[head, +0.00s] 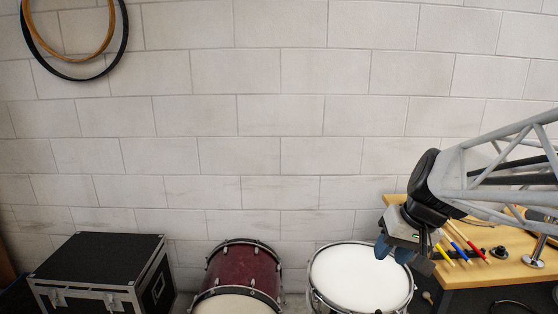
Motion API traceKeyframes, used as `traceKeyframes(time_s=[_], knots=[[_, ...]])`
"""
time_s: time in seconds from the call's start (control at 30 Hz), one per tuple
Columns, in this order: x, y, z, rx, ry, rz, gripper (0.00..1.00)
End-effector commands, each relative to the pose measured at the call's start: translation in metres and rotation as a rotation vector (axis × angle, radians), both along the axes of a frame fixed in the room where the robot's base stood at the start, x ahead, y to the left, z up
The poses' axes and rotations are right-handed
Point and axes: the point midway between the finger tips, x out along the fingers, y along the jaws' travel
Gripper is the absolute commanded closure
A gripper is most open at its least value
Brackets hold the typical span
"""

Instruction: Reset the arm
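My gripper (393,251) hangs from the arm that comes in from the right edge. It is in front of the left end of the wooden bench (520,274) and appears over the right part of the white drumhead (350,277). Its blue-grey fingers point down, and I see nothing held in them. The view is too small and angled to tell whether they are apart or closed. The arm hides part of the bench top.
Yellow, blue (460,252) and red (478,252) slim tools lie on the bench, close right of my gripper. A red drum (242,267) and a black case (95,257) stand left. Two hoops (123,30) are on the block wall.

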Motion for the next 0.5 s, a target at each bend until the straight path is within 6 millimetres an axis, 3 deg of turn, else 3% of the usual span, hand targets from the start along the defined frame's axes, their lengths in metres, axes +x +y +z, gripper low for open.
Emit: traceKeyframes(time_s=[0.1,0.3,0.5], knots=[[-0.040,0.018,-0.005,-0.072,0.011,0.010,0.63],[-0.100,0.034,-0.020,-0.189,0.012,0.008,0.63],[-0.136,0.038,-0.032,-0.266,-0.002,0.003,0.63]])
